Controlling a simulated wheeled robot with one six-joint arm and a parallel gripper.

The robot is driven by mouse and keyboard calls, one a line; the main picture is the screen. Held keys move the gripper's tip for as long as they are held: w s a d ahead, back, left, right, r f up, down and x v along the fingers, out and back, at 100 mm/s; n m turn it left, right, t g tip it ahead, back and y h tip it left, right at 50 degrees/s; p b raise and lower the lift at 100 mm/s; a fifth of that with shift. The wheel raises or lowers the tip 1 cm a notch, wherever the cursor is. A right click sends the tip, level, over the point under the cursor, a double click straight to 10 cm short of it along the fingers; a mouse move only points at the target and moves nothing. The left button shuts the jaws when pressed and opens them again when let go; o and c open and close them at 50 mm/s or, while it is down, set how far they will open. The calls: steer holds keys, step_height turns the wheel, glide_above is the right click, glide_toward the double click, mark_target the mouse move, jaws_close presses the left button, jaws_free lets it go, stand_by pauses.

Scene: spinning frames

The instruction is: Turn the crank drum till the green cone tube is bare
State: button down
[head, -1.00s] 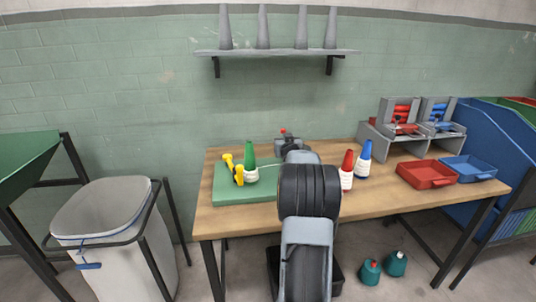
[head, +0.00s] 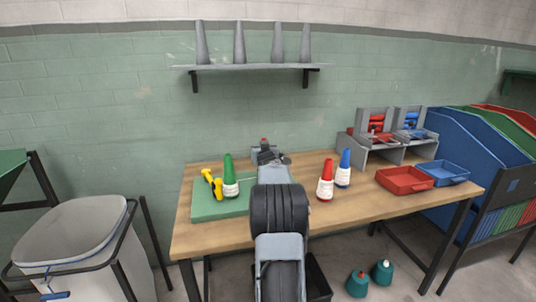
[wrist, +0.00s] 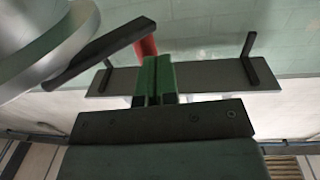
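The green cone tube (head: 229,169) stands upright on the green board at the table's left, with white yarn (head: 231,190) around its lower part. A thin pale line runs from it toward the crank drum. My arm largely hides the drum in the head view; a small red knob (head: 264,141) shows above my wrist. In the wrist view a silver drum rim (wrist: 60,40), a black crank arm (wrist: 105,50) and a red handle (wrist: 147,46) show. My gripper (wrist: 158,62) has its green fingers close together, the handle at their tips; no handle shows between them.
Yellow pieces (head: 213,184) stand beside the green cone on the green board (head: 205,210). Red (head: 325,181) and blue (head: 344,167) cones stand right of my arm. Red (head: 405,181) and blue (head: 443,173) trays lie farther right. A shelf (head: 250,67) hangs above.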

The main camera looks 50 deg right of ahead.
steer(key=shift+a, duration=0.1)
stand_by(0.3)
steer(key=s+a+b, duration=0.5)
steer(key=s+a, duration=0.1)
steer(key=a, duration=0.6)
steer(key=shift+s+a, duration=0.15)
steer(key=shift+s, duration=0.2)
